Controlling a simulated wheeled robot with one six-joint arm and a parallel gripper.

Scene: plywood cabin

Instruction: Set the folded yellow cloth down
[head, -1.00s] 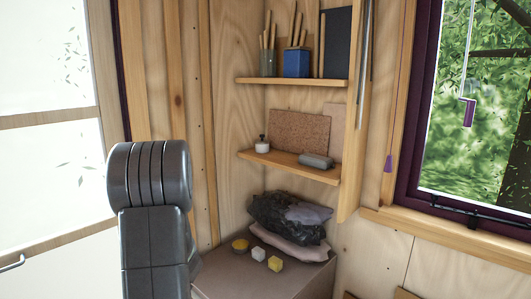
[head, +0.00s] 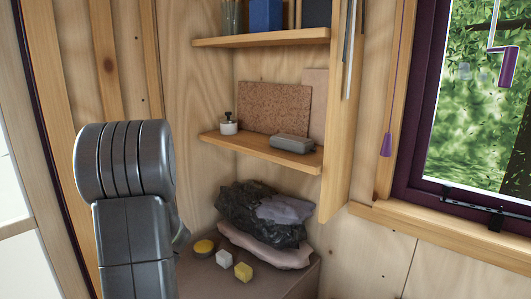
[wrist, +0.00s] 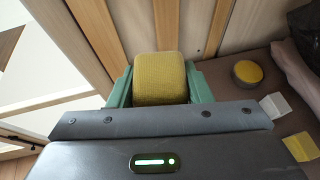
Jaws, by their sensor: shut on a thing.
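The folded yellow cloth (wrist: 160,78) shows in the wrist view as a rounded yellow bundle. My gripper (wrist: 158,84) is shut on it, with a green finger on each side. In the wrist view the cloth is held in front of the plywood wall, left of the brown surface (wrist: 228,88). In the head view my arm stands at the left; the gripper and the cloth are hidden there.
On the brown surface lie a round yellow item (head: 203,247), a white block (head: 223,258) and a yellow block (head: 243,271). Dark and pinkish bags (head: 262,215) are piled behind them. A low shelf (head: 265,150) holds a small white pot (head: 228,124) and a grey case (head: 292,143).

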